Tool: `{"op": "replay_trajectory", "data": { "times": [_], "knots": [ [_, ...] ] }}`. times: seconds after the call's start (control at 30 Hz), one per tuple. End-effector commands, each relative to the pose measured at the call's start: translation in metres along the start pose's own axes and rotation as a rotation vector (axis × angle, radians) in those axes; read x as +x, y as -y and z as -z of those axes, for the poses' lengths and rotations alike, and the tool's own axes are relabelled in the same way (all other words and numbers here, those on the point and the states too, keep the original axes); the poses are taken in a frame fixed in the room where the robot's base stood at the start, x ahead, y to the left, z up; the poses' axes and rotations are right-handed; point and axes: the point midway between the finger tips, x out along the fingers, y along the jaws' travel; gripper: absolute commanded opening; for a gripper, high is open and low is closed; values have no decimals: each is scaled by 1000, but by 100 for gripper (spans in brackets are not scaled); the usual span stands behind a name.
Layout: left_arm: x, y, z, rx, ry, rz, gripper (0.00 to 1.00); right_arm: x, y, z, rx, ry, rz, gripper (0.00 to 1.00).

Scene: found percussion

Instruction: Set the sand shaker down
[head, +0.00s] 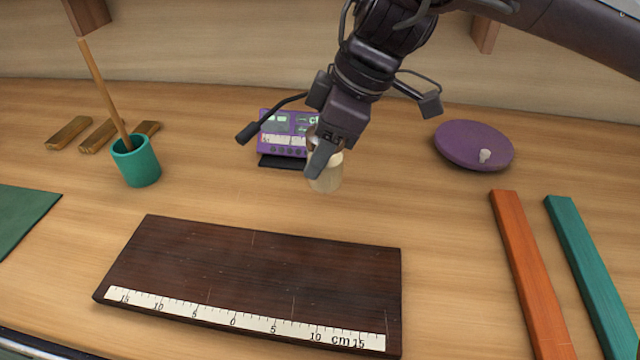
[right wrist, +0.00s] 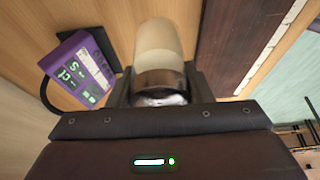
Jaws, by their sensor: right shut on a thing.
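The sand shaker (head: 327,176) is a small pale cream cylinder, partly hidden in the head view by my right gripper (head: 326,148). My right gripper is shut on it, near the middle of the table. In the right wrist view the shaker (right wrist: 158,48) stands out from between the fingers, with a dark band near the grip. I cannot tell whether its base touches the table. My left gripper is not in view.
A purple device (head: 283,132) stands just behind and left of the shaker. A dark board with a ruler strip (head: 255,270) lies in front. A teal cup (head: 136,164) holds a stick at left. A purple disc (head: 473,146), an orange bar (head: 530,270) and a teal bar (head: 590,265) lie at right.

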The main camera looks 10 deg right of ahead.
Motion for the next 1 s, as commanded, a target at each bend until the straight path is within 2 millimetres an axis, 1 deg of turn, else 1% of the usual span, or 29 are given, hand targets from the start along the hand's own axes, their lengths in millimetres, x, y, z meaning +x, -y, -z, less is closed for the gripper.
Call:
{"op": "replay_trajectory", "data": {
  "times": [0.03,0.23,0.4,0.5,0.93,0.97,1.0],
  "knots": [
    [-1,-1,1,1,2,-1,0,8,0,-4,0,0,1,17],
    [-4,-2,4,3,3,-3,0,23,0,-10,-1,-1,0,17],
    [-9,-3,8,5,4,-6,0,47,0,-20,0,0,1,17],
    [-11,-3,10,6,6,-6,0,56,0,-23,0,-1,-1,17],
    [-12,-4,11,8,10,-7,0,60,0,-25,-1,-2,-1,17],
    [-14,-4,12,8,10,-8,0,60,0,-25,0,-1,-1,50],
    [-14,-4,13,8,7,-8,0,60,0,-25,-1,-1,-1,55]
  ]
}}
